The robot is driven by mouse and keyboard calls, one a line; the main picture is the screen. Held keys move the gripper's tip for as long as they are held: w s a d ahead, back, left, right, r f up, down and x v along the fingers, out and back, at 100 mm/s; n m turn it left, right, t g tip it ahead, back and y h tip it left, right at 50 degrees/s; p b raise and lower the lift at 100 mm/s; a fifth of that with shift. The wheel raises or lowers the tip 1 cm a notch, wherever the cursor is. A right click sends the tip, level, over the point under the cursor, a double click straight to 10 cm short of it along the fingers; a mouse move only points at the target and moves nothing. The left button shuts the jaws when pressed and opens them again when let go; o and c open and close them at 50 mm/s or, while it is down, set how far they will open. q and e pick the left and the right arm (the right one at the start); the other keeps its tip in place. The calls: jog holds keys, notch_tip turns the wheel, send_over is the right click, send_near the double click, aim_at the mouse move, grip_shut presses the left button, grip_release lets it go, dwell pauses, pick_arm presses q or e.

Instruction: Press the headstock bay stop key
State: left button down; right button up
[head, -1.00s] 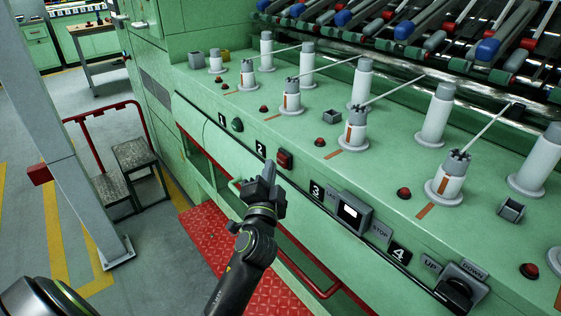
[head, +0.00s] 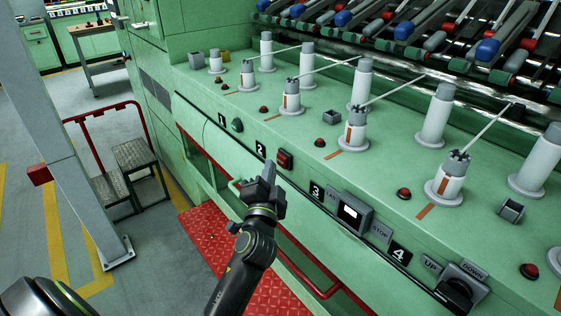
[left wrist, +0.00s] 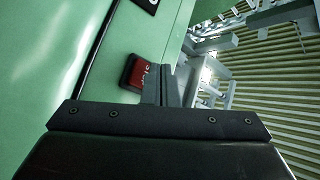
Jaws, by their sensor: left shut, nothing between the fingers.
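A red square key (head: 285,158) sits in a dark housing on the green machine's front edge, between the number 2 and number 3 plates. In the left wrist view the red key (left wrist: 137,73) bears white lettering that looks like STOP, partly covered by my finger. My left gripper (head: 269,172) is shut and empty. Its tips are just left of and below the key in the head view. In the left wrist view the fingertips (left wrist: 166,84) overlap the key's right edge; I cannot tell whether they touch it. My right gripper is not in view.
A green button (head: 237,124) sits near plate 1. A lit white switch (head: 350,212) stands beside a STOP plate (head: 380,233). A red rail (head: 310,270) runs below. White spindles stand on the machine top.

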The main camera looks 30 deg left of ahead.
pick_arm(q)
jog(key=shift+w, duration=0.1)
dwell(0.7)
jog(key=shift+w+d, duration=0.2)
jog(key=shift+w, duration=0.15)
jog(key=shift+w+d+b, duration=0.15)
jog(key=shift+w+b, duration=0.15)
jog(key=shift+w, duration=0.05)
dwell(0.7)
jog(key=shift+s, duration=0.15)
jog(key=shift+s+a, duration=0.3)
jog(key=shift+s, duration=0.35)
jog(key=shift+s+a+p, duration=0.15)
jog(key=shift+s+a, duration=0.2)
jog(key=shift+s, duration=0.4)
jog(key=shift+s+a+p, duration=0.1)
jog(key=shift+s+a, duration=0.2)
jog(key=shift+s, duration=0.5)
jog(key=shift+s+a+p, duration=0.15)
jog(key=shift+s+a, duration=0.2)
jog(key=shift+s, duration=0.4)
